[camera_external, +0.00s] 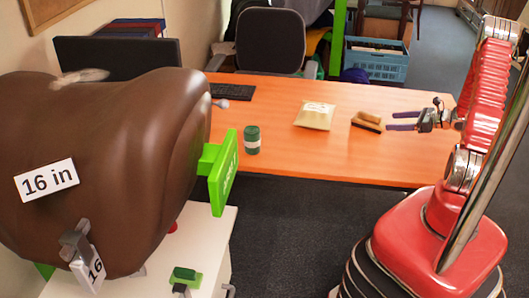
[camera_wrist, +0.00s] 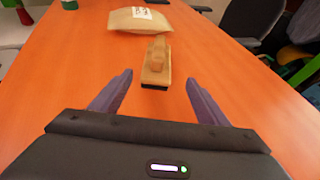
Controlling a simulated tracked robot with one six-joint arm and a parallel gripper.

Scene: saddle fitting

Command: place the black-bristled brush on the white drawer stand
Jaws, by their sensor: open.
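The brush (camera_external: 367,122) has a tan wooden body and black bristles underneath. It lies on the orange table, bristles down. In the wrist view the brush (camera_wrist: 157,62) is ahead of my gripper, centred between the finger lines and apart from them. My gripper (camera_external: 390,121) is open and empty, with purple fingers pointing at the brush from the right; the fingers also show in the wrist view (camera_wrist: 160,90). The white drawer stand (camera_external: 212,240) is at the lower left, under the brown saddle form, which hides much of its top.
A tan paper packet (camera_external: 315,115) lies left of the brush. A dark green can (camera_external: 252,140) stands near the table's front edge. The brown saddle form (camera_external: 120,150) with a green bracket (camera_external: 224,172) rises over the stand. A green-topped item (camera_external: 185,275) sits on the stand.

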